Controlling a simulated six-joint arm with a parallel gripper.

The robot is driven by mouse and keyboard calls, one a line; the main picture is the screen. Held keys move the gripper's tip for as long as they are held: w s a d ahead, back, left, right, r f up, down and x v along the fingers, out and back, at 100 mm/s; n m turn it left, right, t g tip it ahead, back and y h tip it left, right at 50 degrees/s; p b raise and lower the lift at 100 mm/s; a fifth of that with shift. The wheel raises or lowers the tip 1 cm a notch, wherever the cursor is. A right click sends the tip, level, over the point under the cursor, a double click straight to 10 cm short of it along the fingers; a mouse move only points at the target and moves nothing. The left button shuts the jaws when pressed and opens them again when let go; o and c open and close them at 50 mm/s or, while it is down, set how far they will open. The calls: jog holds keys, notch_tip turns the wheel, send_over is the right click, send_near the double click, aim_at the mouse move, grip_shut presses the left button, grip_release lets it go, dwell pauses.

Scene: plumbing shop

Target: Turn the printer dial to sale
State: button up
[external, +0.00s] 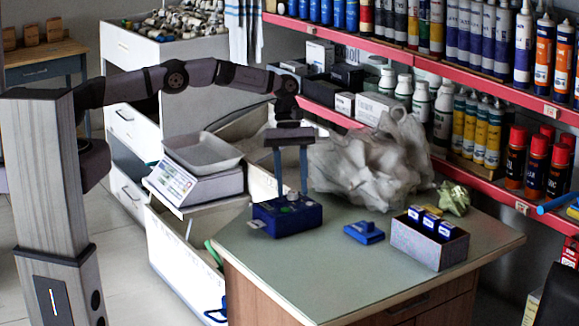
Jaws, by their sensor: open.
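The printer (298,222) is a small blue box on the counter, near its left back part. On its top is a small pale grey-green knob, which looks like the dial (292,197). Its markings are too small to read. My gripper (291,191) points straight down over the printer, with its two blue fingers apart. The fingertips are at about the height of the dial, one to each side in this view. I cannot tell whether they touch it.
A blue block (364,233) and a grey box holding blue items (428,246) stand right on the counter (310,275). A crumpled plastic bag (370,160) lies behind. A scale (203,180) stands left. Red-edged shelves (455,75) hold bottles. The counter's front is clear.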

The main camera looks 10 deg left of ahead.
aim_at(290, 191)
jog(key=v, duration=0.7)
jog(key=shift+b, duration=0.3)
jog(key=s+f+g+h+b, duration=0.1)
jog(key=f+g+b, duration=0.1)
jog(key=b, duration=0.1)
jog(key=s+a+f+n+g+h+b, duration=0.1)
jog(key=f+g+b, duration=0.1)
jog(key=b, duration=0.1)
jog(key=s+f+g+h+b, duration=0.1)
jog(key=f+g+b, duration=0.1)
jog(key=b, duration=0.1)
jog(key=shift+a+f, duration=0.1)
jog(key=shift+a, duration=0.15)
jog(key=shift+w+a+f+n+g+h+b, duration=0.15)
jog(key=shift+f+n+g+h+b, duration=0.1)
jog(key=shift+n+g+h+b, duration=0.4)
jog(key=w+h+b, duration=0.1)
jog(key=w+f+n+g+h+b, duration=0.1)
jog(key=h+b, duration=0.1)
jog(key=w+a+h+b, duration=0.1)
jog(key=h+b, duration=0.1)
jog(key=shift+w+a+f+n+h, duration=0.1)
jog(key=shift+w+f+n+h, duration=0.2)
jog(key=shift+f+n, duration=0.1)
jog(key=shift+w+a+f+n+h, duration=0.2)
jog(key=shift+w+a+n+h, duration=0.1)
jog(key=shift+w+h, duration=0.2)
jog(key=shift+s, duration=0.1)
